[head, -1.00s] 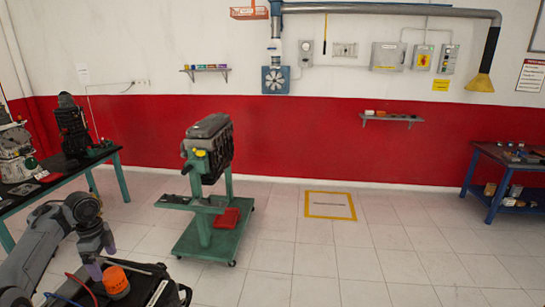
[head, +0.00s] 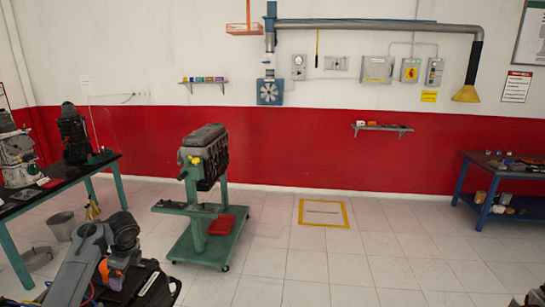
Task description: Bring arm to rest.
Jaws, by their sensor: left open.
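My left arm (head: 92,262) comes in from the lower left, bent at its wrist. My left gripper (head: 117,279) points down over a black case-like object (head: 153,287) at the bottom edge. The gripper is small and partly lost against the dark case; it is open, with nothing seen held in it. An orange round part (head: 104,270) shows beside the gripper, partly hidden by the arm. I cannot tell if they touch. My right gripper is not in view.
A grey engine (head: 205,155) stands on a green wheeled stand (head: 208,245) in the middle left. A table (head: 45,200) with engine parts is at left, a bucket (head: 62,226) beside it. A blue bench (head: 480,190) is at right. The middle floor is clear.

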